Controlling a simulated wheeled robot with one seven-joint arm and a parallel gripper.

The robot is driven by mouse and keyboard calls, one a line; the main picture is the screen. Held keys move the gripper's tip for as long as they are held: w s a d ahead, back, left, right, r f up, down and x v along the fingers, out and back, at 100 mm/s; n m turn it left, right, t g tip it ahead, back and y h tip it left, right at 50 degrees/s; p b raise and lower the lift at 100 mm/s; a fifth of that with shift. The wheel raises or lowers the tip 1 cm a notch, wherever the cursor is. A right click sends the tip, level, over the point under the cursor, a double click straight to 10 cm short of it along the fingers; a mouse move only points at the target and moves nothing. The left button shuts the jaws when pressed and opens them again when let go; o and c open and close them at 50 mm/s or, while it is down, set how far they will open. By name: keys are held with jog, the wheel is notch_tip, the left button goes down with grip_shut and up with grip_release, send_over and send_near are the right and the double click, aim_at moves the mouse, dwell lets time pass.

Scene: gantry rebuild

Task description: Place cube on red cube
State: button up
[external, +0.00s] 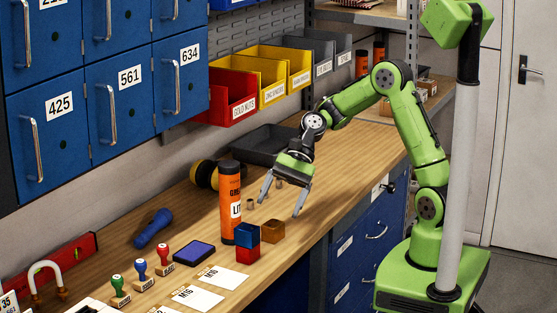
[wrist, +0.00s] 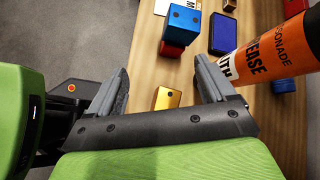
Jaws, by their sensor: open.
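A blue cube (external: 247,234) sits on top of a red cube (external: 246,257) near the front edge of the wooden bench. In the wrist view the blue cube (wrist: 182,22) covers most of the red cube (wrist: 172,49). A gold-brown cube (external: 272,231) stands on the bench just right of that stack. My gripper (external: 280,208) is open and empty above the bench, over the gold-brown cube's area. In the wrist view the gold-brown cube (wrist: 167,98) shows between the spread fingers, with no visible contact.
A tall orange grease can (external: 230,203) stands close behind the stack. A blue ink pad (external: 194,253), several stamps (external: 140,270) and white labels (external: 222,277) lie to the left. The bench right of the cubes is clear.

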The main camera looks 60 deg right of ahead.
jog(key=s+d+r+n+t+h, duration=0.2)
jog(key=s+d+r+n+h, duration=0.2)
jog(key=s+d+n, duration=0.2)
jog(key=s+d+r+n+t+h, duration=0.3)
jog(key=s+d+n, duration=0.4)
jog(key=s+d, duration=0.3)
jog(key=s+r+h+p, duration=0.1)
jog(key=s+h, duration=0.1)
jog(key=s, duration=0.1)
jog(key=shift+s+h, duration=0.3)
jog(key=shift+r, duration=0.15)
